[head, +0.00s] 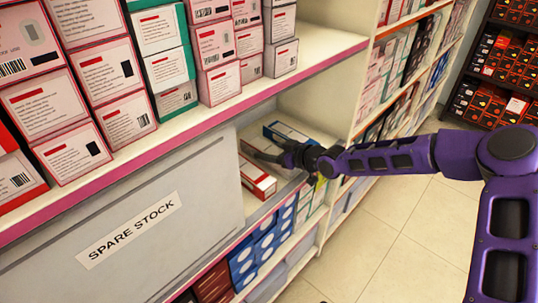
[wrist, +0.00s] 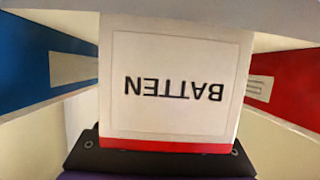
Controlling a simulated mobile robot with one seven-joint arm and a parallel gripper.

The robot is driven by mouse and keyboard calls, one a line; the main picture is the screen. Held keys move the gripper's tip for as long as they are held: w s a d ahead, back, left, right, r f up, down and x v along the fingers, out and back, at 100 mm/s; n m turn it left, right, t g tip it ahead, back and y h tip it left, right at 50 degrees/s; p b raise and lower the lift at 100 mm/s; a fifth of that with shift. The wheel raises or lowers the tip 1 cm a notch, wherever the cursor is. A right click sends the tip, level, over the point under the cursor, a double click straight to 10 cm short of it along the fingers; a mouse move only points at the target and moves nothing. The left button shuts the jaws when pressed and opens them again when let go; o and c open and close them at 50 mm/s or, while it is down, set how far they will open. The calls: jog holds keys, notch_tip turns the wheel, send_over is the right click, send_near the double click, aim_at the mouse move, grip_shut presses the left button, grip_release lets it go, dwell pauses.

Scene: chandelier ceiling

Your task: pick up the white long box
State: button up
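The white long box (wrist: 180,85) fills the middle of the wrist view. Its end face reads BATTEN, upside down in this picture, with a red band along the lower edge. My gripper's black body (wrist: 160,155) shows along the bottom, close against that edge; the fingertips are not clear there. In the head view my gripper (head: 268,155) reaches into the open shelf bay, between a blue box and a red box. The white box is not clearly visible there behind my gripper. I cannot tell whether the fingers are shut on it.
A blue box (head: 285,131) lies beyond my gripper and a red-and-white box (head: 257,181) nearer. They flank the white box closely in the wrist view. A grey SPARE STOCK panel (head: 150,205) covers the bay's left side. A loaded shelf (head: 230,105) hangs above.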

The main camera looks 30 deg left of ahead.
grip_shut()
jog(key=shift+r, duration=0.1)
